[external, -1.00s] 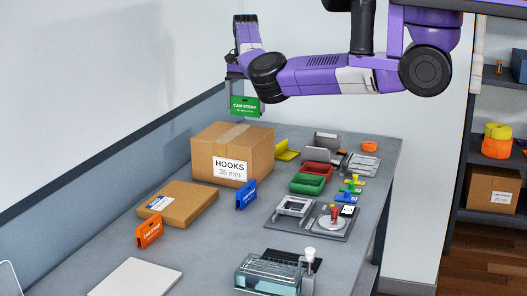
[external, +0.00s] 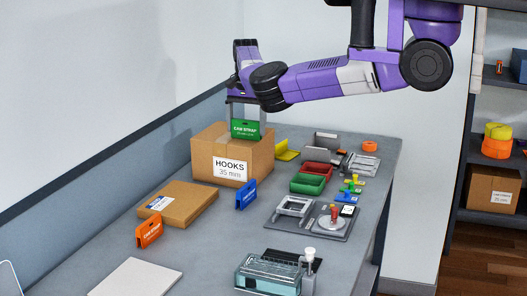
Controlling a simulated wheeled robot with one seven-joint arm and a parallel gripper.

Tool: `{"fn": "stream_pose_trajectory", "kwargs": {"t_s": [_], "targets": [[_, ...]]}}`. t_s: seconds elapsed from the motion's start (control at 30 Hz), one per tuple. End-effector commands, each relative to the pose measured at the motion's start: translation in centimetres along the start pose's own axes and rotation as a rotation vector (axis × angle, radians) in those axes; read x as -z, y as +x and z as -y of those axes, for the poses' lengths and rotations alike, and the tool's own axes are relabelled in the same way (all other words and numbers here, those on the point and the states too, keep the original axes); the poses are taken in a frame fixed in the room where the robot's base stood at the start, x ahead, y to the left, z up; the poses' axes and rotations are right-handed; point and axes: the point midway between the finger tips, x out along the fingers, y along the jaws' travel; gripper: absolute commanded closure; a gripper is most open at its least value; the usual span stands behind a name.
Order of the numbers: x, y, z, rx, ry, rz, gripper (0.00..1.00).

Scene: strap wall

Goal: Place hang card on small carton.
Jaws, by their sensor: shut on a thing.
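My gripper (external: 246,116) is shut on a green hang card (external: 245,130) marked CAM STRAP and holds it upright. The card is at the top of a brown carton (external: 205,155) labelled HOOKS 35 mm, overlapping its upper face in the picture. I cannot tell whether the card touches the carton. A flatter brown carton (external: 185,205) with a blue and white label lies in front and to the left. An orange hang card (external: 149,233) and a blue hang card (external: 246,195) stand upright on the table beside the flatter carton.
Red and green trays (external: 307,184), a grey fixture (external: 325,222) and a clear glass-like box (external: 268,274) fill the table's right side. A white sheet (external: 135,278) lies at the front. The wall (external: 80,100) runs along the left; bare table shows at centre front.

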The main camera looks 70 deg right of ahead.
Motion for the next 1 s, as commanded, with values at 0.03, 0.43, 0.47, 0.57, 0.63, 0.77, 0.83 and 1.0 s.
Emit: {"fn": "stream_pose_trajectory", "kwargs": {"t_s": [0.03, 0.43, 0.47, 0.57, 0.63, 0.77, 0.83, 1.0], "targets": [[0.0, 0.2, -0.1, -0.002, 0.000, 0.000, 0.47], [0.0, -0.4, 0.0, 0.001, 0.000, 0.000, 0.00], [0.1, -0.7, 0.0, 0.001, 0.000, -0.002, 0.00], [0.1, -2.1, 0.0, 0.002, 0.000, -0.003, 0.00], [0.1, -3.5, 0.1, 0.003, 0.000, -0.003, 0.00], [0.1, -6.2, 0.1, 0.003, 0.000, -0.003, 0.00], [0.1, -7.7, 0.0, 0.002, 0.000, -0.003, 0.00], [0.1, -10.4, 0.0, 0.001, 0.000, -0.002, 0.00]]}}
